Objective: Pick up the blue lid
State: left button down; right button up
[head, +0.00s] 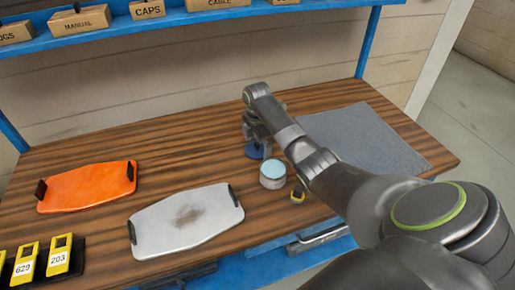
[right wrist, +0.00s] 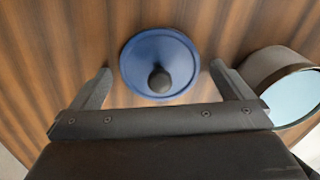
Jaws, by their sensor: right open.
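The blue lid (right wrist: 160,50) is a round blue disc with a dark knob in its middle. It lies on the wooden table, and in the head view it shows partly (head: 254,151) beneath my right gripper. My right gripper (right wrist: 160,80) is open, with one finger on either side of the lid and a gap to each side in the right wrist view. In the head view the right gripper (head: 257,133) comes down over the lid. My left gripper is not in view.
A round container with a pale blue top (head: 272,175) stands close beside the lid. A small dark and yellow item (head: 298,194) lies near it. A grey mat (head: 365,138) is to the right. A white plate (head: 185,218) and an orange plate (head: 87,187) lie to the left.

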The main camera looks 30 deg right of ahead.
aim_at(257, 143)
jog(key=c, duration=0.9)
jog(key=shift+r, duration=0.2)
notch_tip(257, 143, up, 8)
jog(key=shift+r, duration=0.25)
jog(key=shift+s+r+n+p, duration=0.2)
jog(key=shift+r+n+p, duration=0.1)
jog(key=shift+r+p, duration=0.35)
jog(key=s+a+r+n+p, duration=0.25)
jog(key=s+n+p, duration=1.05)
jog(key=p, duration=0.7)
jog(key=shift+n, duration=0.3)
jog(key=f+b, duration=0.5)
jog(key=shift+w+a+f, duration=0.1)
jog(key=shift+w, duration=0.2)
jog(key=shift+f+b, duration=0.5)
jog(key=shift+f, duration=0.35)
